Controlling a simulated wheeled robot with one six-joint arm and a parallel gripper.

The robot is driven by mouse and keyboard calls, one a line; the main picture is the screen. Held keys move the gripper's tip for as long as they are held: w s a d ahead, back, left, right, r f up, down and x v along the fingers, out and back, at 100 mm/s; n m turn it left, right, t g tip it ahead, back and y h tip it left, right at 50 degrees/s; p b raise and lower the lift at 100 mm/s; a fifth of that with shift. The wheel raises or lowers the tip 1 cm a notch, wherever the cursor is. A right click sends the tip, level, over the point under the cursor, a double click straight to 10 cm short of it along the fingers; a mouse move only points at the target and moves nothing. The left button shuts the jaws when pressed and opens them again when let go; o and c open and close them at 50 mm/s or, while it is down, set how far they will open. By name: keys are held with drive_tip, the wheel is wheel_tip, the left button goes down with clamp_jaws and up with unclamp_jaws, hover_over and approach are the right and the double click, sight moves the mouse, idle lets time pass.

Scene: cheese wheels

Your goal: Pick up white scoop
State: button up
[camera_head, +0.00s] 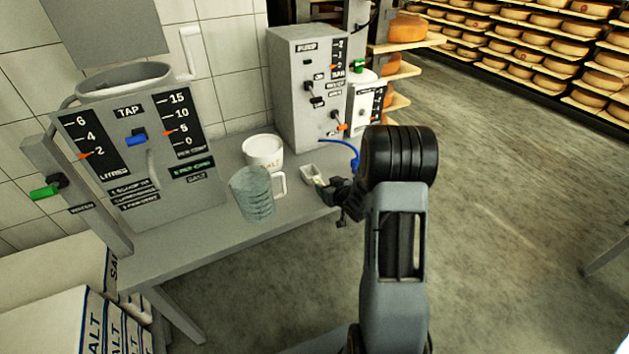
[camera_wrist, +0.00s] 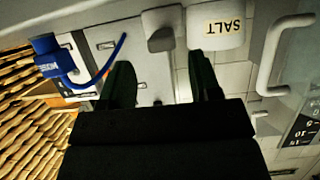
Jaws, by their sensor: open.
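The white scoop (camera_head: 311,172) is small and pale and lies on the grey table, right of the SALT pot. It also shows at the top of the wrist view (camera_wrist: 160,32), just beyond the fingertips, with part of it in shade. My gripper (camera_head: 326,186) is at the table's right edge, close beside the scoop and partly covering its near end in the head view. In the wrist view the two dark fingers (camera_wrist: 158,66) stand apart with nothing held between them. I cannot tell whether a finger touches the scoop.
Grey dial machines (camera_head: 298,75) stand at the back. Open floor (camera_head: 510,200) lies to the right.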

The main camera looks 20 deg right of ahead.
sight(315, 181)
drive_tip(key=shift+a+b+x, duration=0.1)
drive_tip(key=shift+b+x, duration=0.1)
drive_tip(key=shift+x, duration=1.2)
drive_tip(key=shift+a+b+x, duration=0.15)
drive_tip(key=shift+x, duration=1.3)
drive_tip(key=shift+c, duration=0.4)
drive_tip(key=c, duration=0.9)
